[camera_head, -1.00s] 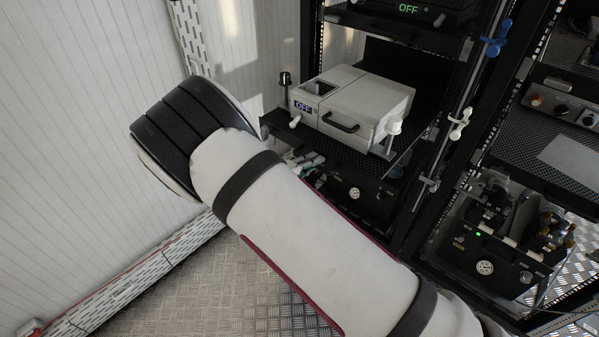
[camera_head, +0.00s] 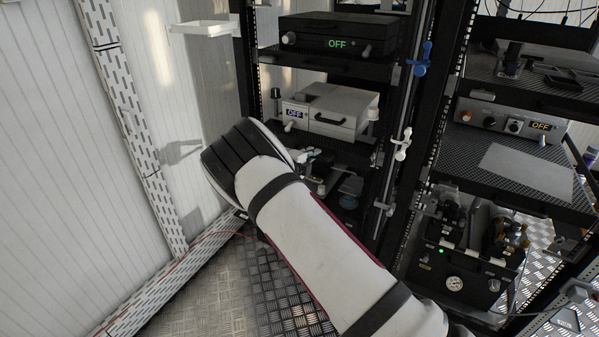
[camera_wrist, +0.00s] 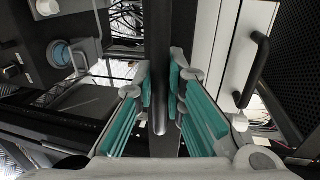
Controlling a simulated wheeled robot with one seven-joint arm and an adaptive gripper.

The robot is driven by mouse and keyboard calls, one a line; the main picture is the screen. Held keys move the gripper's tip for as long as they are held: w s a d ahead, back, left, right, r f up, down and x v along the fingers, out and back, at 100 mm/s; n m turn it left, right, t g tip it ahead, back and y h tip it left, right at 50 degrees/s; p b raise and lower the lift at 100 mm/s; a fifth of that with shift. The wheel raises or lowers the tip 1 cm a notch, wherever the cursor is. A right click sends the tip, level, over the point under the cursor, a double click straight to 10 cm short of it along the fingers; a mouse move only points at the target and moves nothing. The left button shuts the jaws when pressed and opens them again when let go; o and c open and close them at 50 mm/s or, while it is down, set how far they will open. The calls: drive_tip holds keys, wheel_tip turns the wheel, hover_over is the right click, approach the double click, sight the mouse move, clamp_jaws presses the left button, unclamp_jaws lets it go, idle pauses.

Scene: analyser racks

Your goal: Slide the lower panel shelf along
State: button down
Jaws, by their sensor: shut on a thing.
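The lower panel shelf (camera_head: 345,151) is the black shelf in the left rack bearing a white instrument box (camera_head: 335,107) marked OFF. In the wrist view a dark bar (camera_wrist: 160,112), apparently the shelf's front bar, runs between the teal finger pads. My gripper (camera_wrist: 161,80) is shut on this bar. The white box (camera_wrist: 230,45) with its black handle stands to the right of the bar there. In the head view my arm hides most of the gripper and part of the shelf's left front.
A black unit (camera_head: 335,42) marked OFF sits above. Below the shelf is dark equipment partly hidden by my arm. A second rack (camera_head: 520,180) stands on the right, with a gauge unit (camera_head: 455,283) low down. A pale wall (camera_head: 60,150) is at left; metal floor shows between.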

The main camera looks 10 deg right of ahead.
sight(319, 147)
drive_tip(key=w+d, duration=0.1)
drive_tip(key=w, duration=0.1)
drive_tip(key=w+d+b, duration=0.1)
drive_tip(key=w+d, duration=0.1)
drive_tip(key=shift+w+d+r+b, duration=0.1)
drive_tip(key=shift+w+d+b, duration=0.15)
drive_tip(key=shift+w+b, duration=0.05)
drive_tip(key=c, duration=1.6)
unclamp_jaws()
drive_tip(key=shift+w+d, duration=0.1)
drive_tip(key=shift+c, duration=0.2)
drive_tip(key=v, duration=1.2)
